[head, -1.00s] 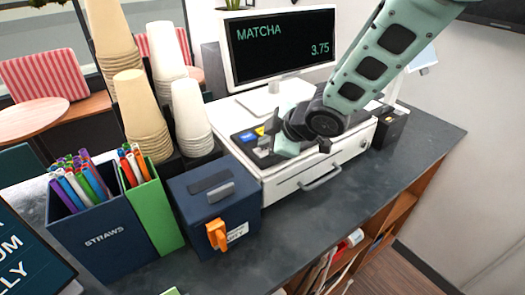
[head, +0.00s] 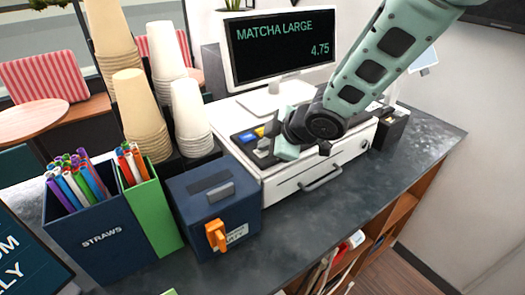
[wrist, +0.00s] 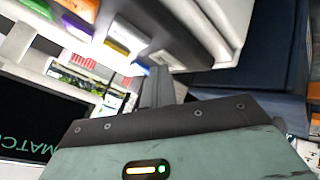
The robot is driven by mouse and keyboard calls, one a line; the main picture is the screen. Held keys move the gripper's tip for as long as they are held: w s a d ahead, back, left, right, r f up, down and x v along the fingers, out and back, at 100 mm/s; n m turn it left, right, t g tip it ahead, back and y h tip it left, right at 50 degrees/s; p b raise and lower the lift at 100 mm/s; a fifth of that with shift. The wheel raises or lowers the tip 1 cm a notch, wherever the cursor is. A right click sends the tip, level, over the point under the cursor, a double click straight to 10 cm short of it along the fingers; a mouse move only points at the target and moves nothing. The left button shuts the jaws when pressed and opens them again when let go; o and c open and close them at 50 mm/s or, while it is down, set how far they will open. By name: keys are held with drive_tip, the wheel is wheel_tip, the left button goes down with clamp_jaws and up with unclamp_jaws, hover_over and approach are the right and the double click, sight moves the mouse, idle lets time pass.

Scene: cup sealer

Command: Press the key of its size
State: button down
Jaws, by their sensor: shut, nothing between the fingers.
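The register's screen (head: 282,47) reads MATCHA LARGE and 4.75 in green letters. The register (head: 330,168) is a white box with a dark key panel on top. A blue key (head: 246,136) and a yellow key (head: 260,131) show on the panel. My gripper (head: 263,152) is shut and empty, low over the panel's near left part; contact with a key cannot be made out. My arm hides the other keys in the head view.
Stacks of paper cups (head: 190,115) stand left of the register. A navy box (head: 205,200) with an orange handle and a straw holder (head: 95,235) stand at the front left. The counter (head: 350,195) is clear in front of the register.

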sight(266, 153)
drive_tip(key=shift+r, duration=0.1)
drive_tip(key=shift+r+p, duration=0.7)
drive_tip(key=shift+r, duration=0.05)
wheel_tip(266, 153, up, 5)
drive_tip(key=p, duration=0.4)
idle(0.9)
drive_tip(key=shift+s+d+f, duration=0.15)
drive_tip(key=shift+s, duration=0.05)
drive_tip(key=s+d+f+m+g+h+b, duration=0.2)
drive_tip(key=s+d+m+b, duration=0.1)
drive_tip(key=s, duration=0.7)
drive_tip(key=s+d+f+m+g+h+b, duration=0.1)
drive_tip(key=s+d+m+g+h+b, duration=0.1)
drive_tip(key=s, duration=0.7)
drive_tip(key=s+d+f+m+g+h+b, duration=0.2)
drive_tip(key=s+d+m+b, duration=0.2)
drive_tip(key=s+d, duration=0.3)
drive_tip(key=s+m, duration=0.1)
drive_tip(key=s, duration=0.2)
drive_tip(key=shift+s+d+f+b, duration=0.25)
drive_tip(key=shift+s+f+b, duration=0.05)
drive_tip(key=shift+f, duration=0.05)
